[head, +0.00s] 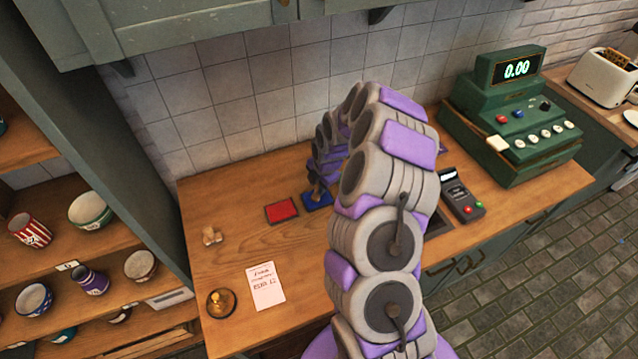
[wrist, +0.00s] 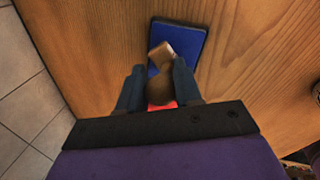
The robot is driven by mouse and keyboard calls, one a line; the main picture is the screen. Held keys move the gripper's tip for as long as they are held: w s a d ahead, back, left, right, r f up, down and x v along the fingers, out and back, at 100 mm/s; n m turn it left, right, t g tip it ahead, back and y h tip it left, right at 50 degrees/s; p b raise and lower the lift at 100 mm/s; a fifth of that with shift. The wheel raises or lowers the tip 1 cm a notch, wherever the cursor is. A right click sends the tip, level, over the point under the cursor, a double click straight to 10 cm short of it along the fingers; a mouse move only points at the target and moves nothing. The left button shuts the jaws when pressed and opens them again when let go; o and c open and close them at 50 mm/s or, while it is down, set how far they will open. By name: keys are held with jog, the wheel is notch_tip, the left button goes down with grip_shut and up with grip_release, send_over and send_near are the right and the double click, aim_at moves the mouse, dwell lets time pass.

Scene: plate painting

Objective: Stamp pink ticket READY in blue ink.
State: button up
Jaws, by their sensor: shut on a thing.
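My gripper (wrist: 159,78) is shut on a wooden stamp (wrist: 160,55), with the stamp's rounded handle between the fingers. The stamp's block end is over the blue ink pad (wrist: 183,36); I cannot tell whether it touches. In the head view my gripper (head: 318,188) is at the blue ink pad (head: 317,204), partly behind my arm. The ticket (head: 265,286), a pale sheet with dark writing, lies flat at the front left of the counter, away from my gripper. Its pink tint is hard to see.
A red ink pad (head: 281,210) lies just left of the blue one. A second small wooden stamp (head: 212,236) and a brass bell (head: 220,302) are at the left. A card reader (head: 460,195) and green cash register (head: 520,120) are at the right.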

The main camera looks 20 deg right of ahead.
jog(key=shift+a+f, duration=0.15)
jog(key=shift+f+b, duration=0.3)
jog(key=shift+b, duration=0.15)
dwell(1.8)
jog(key=shift+r, duration=0.15)
jog(key=shift+w+a+p+v, duration=0.15)
jog(key=shift+w+v, duration=0.1)
jog(key=shift+v, duration=0.85)
jog(key=shift+w+p+v, duration=0.15)
jog(key=shift+w+v, duration=0.05)
jog(key=shift+v, duration=0.95)
jog(key=shift+w+a+p+v, duration=0.15)
jog(key=shift+w+v, duration=0.1)
jog(key=shift+v, duration=0.85)
jog(key=shift+r, duration=0.15)
